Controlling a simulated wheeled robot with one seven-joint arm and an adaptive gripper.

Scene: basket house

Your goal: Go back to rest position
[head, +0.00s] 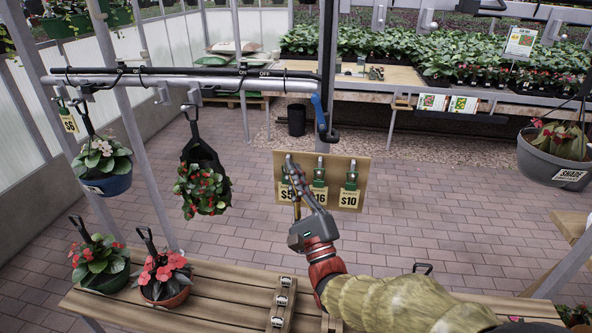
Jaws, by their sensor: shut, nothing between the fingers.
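My gripper (293,178) is in the middle of the head view, at the end of my arm, which reaches in from the lower right. Its fingers are together and hold nothing. It is in front of a wooden board (265,165) with several price tags and partly hides it. I cannot tell whether the fingers touch the board. The arm is raised above the wooden slatted bench (225,290).
A metal rail (190,82) with a blue-handled valve (318,112) runs above. Hanging baskets (203,190) are at left and a grey one (552,150) at right. Potted flowers (165,275) and a labelled wooden block (282,300) stand on the bench. Brick floor (400,200) is open behind.

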